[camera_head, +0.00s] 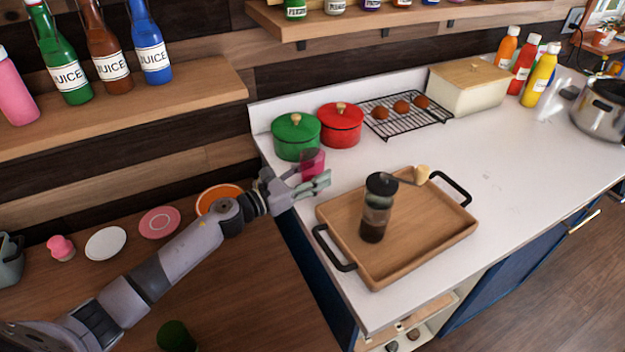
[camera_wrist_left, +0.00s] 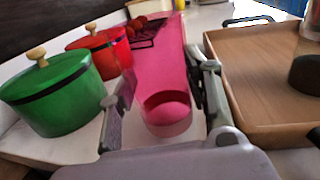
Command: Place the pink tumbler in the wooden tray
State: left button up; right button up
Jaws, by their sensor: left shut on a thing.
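The pink tumbler (camera_head: 312,163) is see-through and is held in my left gripper (camera_head: 312,184), just above or at the white counter, left of the tray. In the left wrist view the tumbler (camera_wrist_left: 166,112) fills the space between the two fingers (camera_wrist_left: 155,100). My left gripper is shut on it. Whether its base touches the counter is unclear. The wooden tray (camera_head: 400,250) has black handles and lies on the counter. A dark-lidded glass press or jar (camera_head: 376,210) stands in its left part. The tray (camera_wrist_left: 245,80) is at the right in the left wrist view. My right gripper is not seen.
A green pot (camera_head: 295,138) and a red pot (camera_head: 341,128) stand close behind the tumbler. A wire rack (camera_head: 408,112) with brown round items is behind. A brush-like utensil (camera_head: 420,175) lies at the tray's back edge. The tray's right part is clear.

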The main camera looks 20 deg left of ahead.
pick_arm(q)
jog(key=shift+f, duration=0.6)
jog(key=o, duration=0.8)
jog(key=shift+f, duration=0.2)
jog(key=o, duration=0.5)
jog(key=shift+r, duration=0.1)
